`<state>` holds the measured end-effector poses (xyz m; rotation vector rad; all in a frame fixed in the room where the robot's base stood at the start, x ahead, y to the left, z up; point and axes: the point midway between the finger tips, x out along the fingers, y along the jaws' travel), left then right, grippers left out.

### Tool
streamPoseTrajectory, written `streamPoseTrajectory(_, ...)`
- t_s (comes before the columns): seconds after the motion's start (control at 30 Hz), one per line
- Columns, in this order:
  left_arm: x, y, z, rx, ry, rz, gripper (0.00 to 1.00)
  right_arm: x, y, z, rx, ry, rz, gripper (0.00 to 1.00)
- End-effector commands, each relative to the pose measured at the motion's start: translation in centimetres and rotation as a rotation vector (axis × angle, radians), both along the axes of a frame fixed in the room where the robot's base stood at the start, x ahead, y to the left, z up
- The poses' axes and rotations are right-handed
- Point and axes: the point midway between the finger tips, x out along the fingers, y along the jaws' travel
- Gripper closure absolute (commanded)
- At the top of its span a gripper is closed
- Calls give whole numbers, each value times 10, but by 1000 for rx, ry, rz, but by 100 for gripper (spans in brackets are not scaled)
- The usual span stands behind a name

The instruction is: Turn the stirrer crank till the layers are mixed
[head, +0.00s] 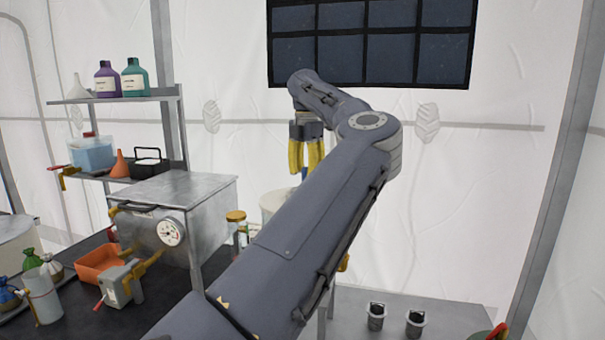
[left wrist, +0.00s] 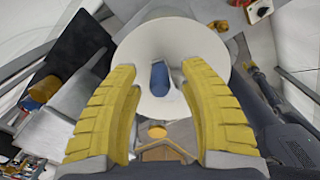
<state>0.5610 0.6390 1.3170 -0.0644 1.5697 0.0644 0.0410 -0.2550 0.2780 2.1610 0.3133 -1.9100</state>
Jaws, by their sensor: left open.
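A white round tub (head: 272,203) stands behind my left forearm, which hides much of it in the head view. In the left wrist view the tub (left wrist: 135,48) shows as a pale disc. A blue upright grip (left wrist: 159,78), seemingly the stirrer crank's handle, stands over it. Its lower end also shows in the head view (head: 304,173). My left gripper (head: 306,165) points down above the tub with yellow fingers. In the left wrist view its open fingers (left wrist: 158,72) stand on either side of the blue grip, with gaps. The crank's arm and the layers cannot be made out.
Left of the tub are a metal box with a dial (head: 190,205), a jar with an orange lid (head: 236,228) and an orange tray (head: 100,262). A shelf (head: 110,97) holds bottles. Two dark-topped cups (head: 415,323) stand on the lower right surface.

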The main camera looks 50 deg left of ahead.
Motion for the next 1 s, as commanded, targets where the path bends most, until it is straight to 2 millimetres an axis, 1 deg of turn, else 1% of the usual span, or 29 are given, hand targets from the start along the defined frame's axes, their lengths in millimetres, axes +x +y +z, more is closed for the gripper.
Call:
streamPoseTrajectory(0.1,0,0,-3,1,1,-1,57,0,0,0,0,1,0,56)
streamPoseTrajectory(0.37,1,-1,-4,0,0,-1,57,-1,-2,0,-1,1,1,56)
streamPoseTrajectory(0.4,1,-1,-4,0,0,-1,55,-1,-2,0,-3,1,2,56)
streamPoseTrajectory(0.8,1,0,-4,0,0,-1,100,-1,-4,0,-4,1,2,56)
streamPoseTrajectory(1.0,1,-1,-3,0,0,-1,100,-1,-4,0,-4,1,2,56)
